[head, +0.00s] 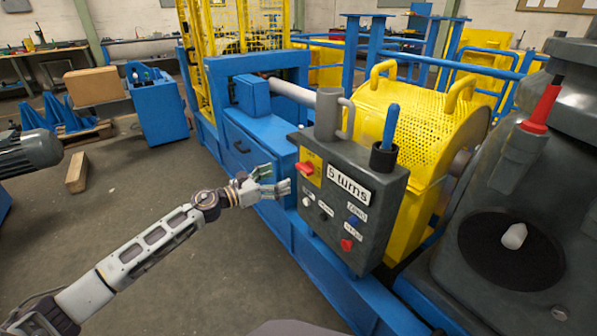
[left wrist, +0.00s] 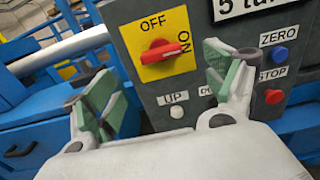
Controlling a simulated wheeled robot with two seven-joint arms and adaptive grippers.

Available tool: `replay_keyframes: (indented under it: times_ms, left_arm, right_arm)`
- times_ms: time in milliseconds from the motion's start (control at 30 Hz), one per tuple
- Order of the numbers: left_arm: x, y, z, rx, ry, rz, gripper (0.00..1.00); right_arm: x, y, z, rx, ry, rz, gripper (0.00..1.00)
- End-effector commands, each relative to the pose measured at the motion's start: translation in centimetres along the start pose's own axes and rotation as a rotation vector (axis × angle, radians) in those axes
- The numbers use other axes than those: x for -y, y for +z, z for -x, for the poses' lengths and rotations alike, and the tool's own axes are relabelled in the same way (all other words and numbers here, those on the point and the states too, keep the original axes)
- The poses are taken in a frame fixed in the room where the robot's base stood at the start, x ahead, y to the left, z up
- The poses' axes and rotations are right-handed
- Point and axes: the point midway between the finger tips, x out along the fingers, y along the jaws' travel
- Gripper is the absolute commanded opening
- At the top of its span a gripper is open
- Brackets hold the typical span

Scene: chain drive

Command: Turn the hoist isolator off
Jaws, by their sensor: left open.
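The hoist isolator is a red rotary handle (head: 306,168) on a yellow plate at the upper left of a dark grey control box (head: 362,226). In the left wrist view the red handle (left wrist: 160,51) lies nearly level, its tip toward the ON mark at the right; OFF is printed above it. My left gripper (head: 277,180) is open and empty, left of the box. In the left wrist view its green-padded fingers (left wrist: 163,88) stand apart, one to the left and one to the right of the handle, with no contact visible. My right gripper is not in view.
Below the isolator are UP, ZERO and STOP labels, a white button (left wrist: 177,112), a blue button (left wrist: 280,53) and a red button (left wrist: 274,97). A blue-handled lever (head: 390,127) rises from the box top. A yellow drum guard (head: 412,120) stands behind; blue frame (head: 262,150) lies left.

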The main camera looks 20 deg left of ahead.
Motion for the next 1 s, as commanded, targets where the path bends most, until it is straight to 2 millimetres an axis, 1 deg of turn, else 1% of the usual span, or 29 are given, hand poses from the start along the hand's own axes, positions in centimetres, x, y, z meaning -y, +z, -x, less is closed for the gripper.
replay_keyframes:
  times_ms: [300,1000]
  left_arm:
    - [0.0,0.0,-1.9,0.001,0.001,-0.001,0.86]
    - [0.0,0.0,-6.1,0.000,0.000,-0.001,0.86]
  right_arm:
    - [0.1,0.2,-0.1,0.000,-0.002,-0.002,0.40]
    - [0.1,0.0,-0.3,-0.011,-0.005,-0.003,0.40]
